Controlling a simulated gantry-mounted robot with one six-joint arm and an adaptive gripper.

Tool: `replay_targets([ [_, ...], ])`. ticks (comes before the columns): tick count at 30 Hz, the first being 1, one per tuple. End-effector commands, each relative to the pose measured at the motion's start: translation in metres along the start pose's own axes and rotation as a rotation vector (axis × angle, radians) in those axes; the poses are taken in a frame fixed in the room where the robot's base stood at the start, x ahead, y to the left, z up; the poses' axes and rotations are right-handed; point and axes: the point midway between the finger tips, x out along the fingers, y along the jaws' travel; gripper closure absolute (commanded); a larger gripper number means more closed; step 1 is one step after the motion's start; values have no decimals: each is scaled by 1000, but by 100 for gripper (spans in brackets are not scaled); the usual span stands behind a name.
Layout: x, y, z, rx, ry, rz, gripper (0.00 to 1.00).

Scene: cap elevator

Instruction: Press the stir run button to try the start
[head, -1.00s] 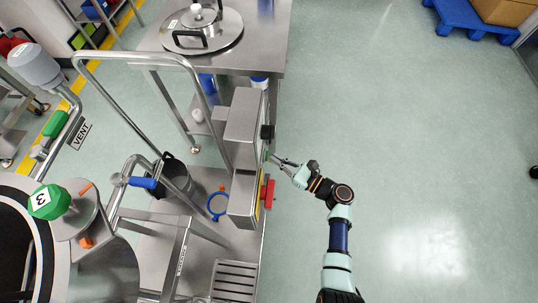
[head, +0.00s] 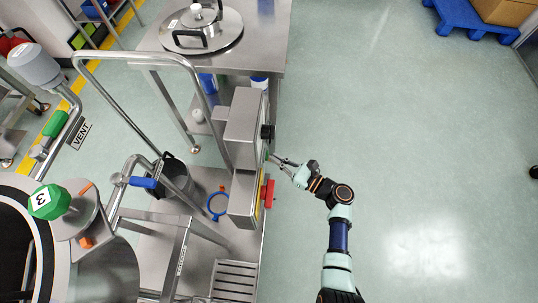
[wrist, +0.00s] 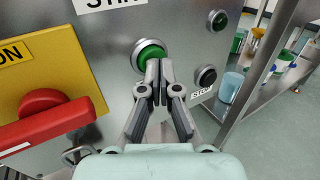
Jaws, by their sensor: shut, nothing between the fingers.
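The green button (wrist: 151,54) in a silver ring sits on the grey panel in the wrist view, below a white label (wrist: 108,3) whose text is partly cut off. My gripper (wrist: 160,70) is shut and empty, its fingertips overlapping the lower right of the green button. I cannot tell if they touch it. In the head view my gripper (head: 273,158) is at the right side of the steel control box (head: 244,128); the button face is not clear there.
A black button (wrist: 206,76) with a STOP label is right of the fingertips. A red handle (wrist: 45,119) on a yellow plate (wrist: 45,65) sticks out at left. Open floor (head: 420,150) lies right of the box.

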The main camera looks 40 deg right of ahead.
Motion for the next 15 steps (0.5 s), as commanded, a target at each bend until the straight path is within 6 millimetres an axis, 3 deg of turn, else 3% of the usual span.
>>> replay_targets([
  [15, 5, 3, 0, 0, 0, 0, 100],
])
